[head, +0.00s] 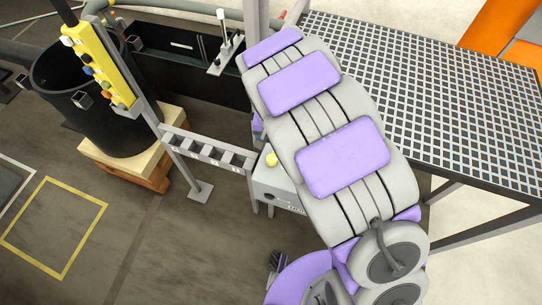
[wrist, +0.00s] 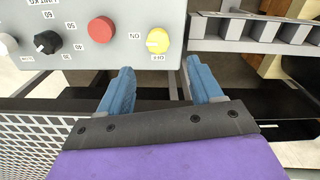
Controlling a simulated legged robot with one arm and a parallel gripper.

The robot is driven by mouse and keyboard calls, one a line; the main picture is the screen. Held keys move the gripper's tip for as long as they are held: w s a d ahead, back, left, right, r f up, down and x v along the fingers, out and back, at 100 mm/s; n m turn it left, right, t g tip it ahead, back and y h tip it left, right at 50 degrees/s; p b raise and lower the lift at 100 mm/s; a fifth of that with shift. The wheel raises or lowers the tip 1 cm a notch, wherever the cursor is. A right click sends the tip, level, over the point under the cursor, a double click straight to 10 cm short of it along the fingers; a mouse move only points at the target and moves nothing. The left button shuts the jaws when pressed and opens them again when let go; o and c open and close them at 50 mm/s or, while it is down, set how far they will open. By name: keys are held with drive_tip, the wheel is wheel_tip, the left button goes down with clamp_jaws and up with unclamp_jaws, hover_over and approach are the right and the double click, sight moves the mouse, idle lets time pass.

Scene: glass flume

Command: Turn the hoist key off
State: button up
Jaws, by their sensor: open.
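The hoist key appears as a round yellow knob (wrist: 157,41) on a grey control panel (wrist: 120,8) in the wrist view. Upside-down labels reading ON and OFF sit beside it and on its near side. Which label it points to is too small to tell. In the head view the yellow knob (head: 271,159) shows on the grey box (head: 278,188) at the edge of my body. My gripper (wrist: 160,76) is open and empty, its blue fingers apart at the near edge of the panel. The knob lies beyond the fingertips, between their lines, apparently untouched.
A red button (wrist: 101,29) and a black knob (wrist: 47,42) are left of the key. A slotted grey rack (wrist: 255,30) adjoins on the right; it also shows in the head view (head: 208,150). Metal grating (head: 440,100) lies right. A black tub (head: 95,110) stands left.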

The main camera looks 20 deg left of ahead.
sight(272, 158)
drive_tip(key=f, duration=0.4)
drive_tip(key=f+b, duration=0.1)
drive_tip(key=f, duration=0.4)
drive_tip(key=shift+s+d, duration=0.1)
drive_tip(key=shift+d, duration=0.1)
drive_tip(key=shift+a+f, duration=0.1)
drive_tip(key=shift+f, duration=0.3)
drive_tip(key=shift+c, duration=0.5)
drive_tip(key=c, duration=0.9)
drive_tip(key=shift+c, duration=0.2)
